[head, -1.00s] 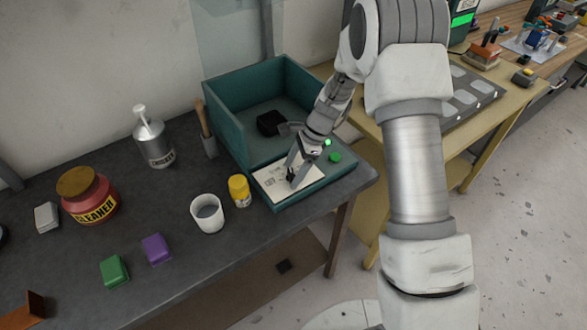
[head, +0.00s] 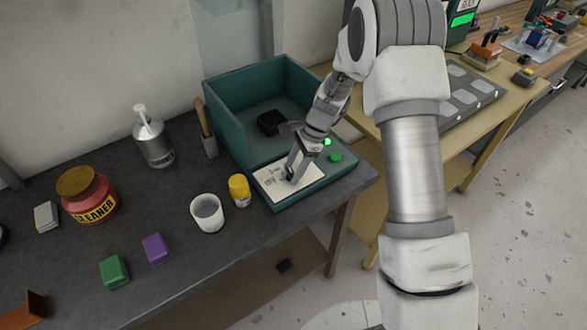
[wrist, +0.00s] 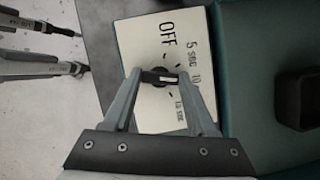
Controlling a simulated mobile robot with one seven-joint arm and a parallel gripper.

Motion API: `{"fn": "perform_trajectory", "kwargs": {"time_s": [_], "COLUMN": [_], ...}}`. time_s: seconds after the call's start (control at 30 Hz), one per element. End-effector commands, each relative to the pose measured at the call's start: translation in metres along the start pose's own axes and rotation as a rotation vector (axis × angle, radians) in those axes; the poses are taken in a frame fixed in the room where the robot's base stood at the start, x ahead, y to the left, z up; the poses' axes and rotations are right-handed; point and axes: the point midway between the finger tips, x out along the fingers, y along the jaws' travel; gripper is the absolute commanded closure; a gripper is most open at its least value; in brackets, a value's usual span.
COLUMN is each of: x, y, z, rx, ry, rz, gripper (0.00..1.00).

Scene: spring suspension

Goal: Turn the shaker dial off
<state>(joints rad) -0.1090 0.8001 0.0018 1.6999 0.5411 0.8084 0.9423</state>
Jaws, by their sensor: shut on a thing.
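The shaker dial is a black knob (wrist: 159,77) with a pale mark, on a cream panel (wrist: 143,35) printed OFF, 5 sec, 10 and 15 sec. In the wrist view the pale mark lies on the knob's right half, roughly level with the 10 label; its exact setting is hard to tell. My gripper (wrist: 160,74) has a finger on each side of the knob and is shut on it. In the head view my gripper (head: 290,178) points down at the panel (head: 272,189) and hides most of the knob.
The teal shaker box (head: 228,107) rises behind the panel, with a black block (head: 271,122) inside. A green button (head: 335,157) sits right of my gripper. A yellow jar (head: 239,190) and white cup (head: 207,213) stand close to the panel's left.

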Motion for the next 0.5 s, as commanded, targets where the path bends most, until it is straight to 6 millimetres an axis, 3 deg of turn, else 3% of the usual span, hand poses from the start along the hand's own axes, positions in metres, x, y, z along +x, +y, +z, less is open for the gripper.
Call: {"fn": "perform_trajectory", "kwargs": {"time_s": [0.5], "x": [0.0004], "y": [-0.0041], "z": [0.0001], "rx": [-0.434], "ry": [0.001], "rz": [0.177], "gripper": [0.98]}}
